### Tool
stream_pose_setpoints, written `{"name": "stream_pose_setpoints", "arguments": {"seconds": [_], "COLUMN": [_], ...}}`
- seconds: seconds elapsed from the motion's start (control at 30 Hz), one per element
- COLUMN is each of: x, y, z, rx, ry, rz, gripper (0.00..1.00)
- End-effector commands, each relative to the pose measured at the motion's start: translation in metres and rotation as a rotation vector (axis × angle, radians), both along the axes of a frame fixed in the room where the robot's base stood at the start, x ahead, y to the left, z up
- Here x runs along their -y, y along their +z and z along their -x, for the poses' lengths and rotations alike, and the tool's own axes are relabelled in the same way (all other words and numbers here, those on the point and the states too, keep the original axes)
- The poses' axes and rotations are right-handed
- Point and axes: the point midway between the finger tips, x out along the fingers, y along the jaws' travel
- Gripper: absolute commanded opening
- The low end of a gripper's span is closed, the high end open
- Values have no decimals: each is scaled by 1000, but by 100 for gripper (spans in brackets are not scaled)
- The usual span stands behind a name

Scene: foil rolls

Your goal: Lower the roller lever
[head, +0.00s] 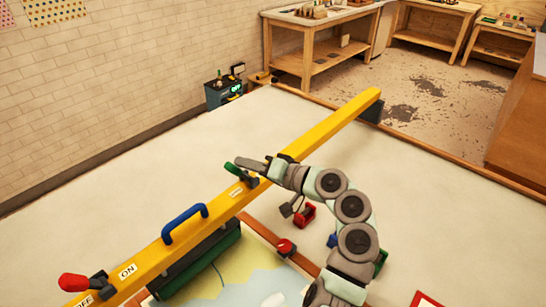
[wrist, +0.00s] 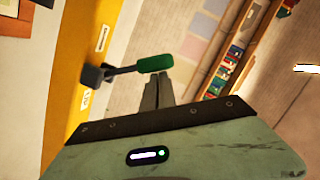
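The yellow beam (head: 320,128) runs diagonally across the table. A lever with a green handle (head: 234,169) and a dark pivot sits on it between small white labels; I take it as the roller lever. In the wrist view the green handle (wrist: 155,63) lies crosswise just beyond my fingertips, its dark arm running left to the pivot (wrist: 95,76). My gripper (head: 252,164) is beside this lever, above the beam. In the wrist view my gripper's fingers (wrist: 158,82) are together, with their tips at the handle's lower edge; I cannot tell whether they touch it.
A red-handled lever (head: 76,283) stands at the beam's near end by ON and OFF labels. A blue handle (head: 184,222) arches from the beam. A dark green roller (head: 205,262) and a coloured sheet (head: 236,275) lie below.

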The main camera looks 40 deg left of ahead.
Motion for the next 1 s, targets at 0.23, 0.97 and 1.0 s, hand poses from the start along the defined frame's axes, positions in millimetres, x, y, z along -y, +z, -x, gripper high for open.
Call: {"name": "stream_pose_setpoints", "arguments": {"seconds": [0.23,0.97,1.0], "x": [0,-2,-2], "y": [-1,18,23], "z": [2,-15,-19], "rx": [25,26,28], "ry": [2,9,10], "rz": [4,6,6], "gripper": [0,0,0]}}
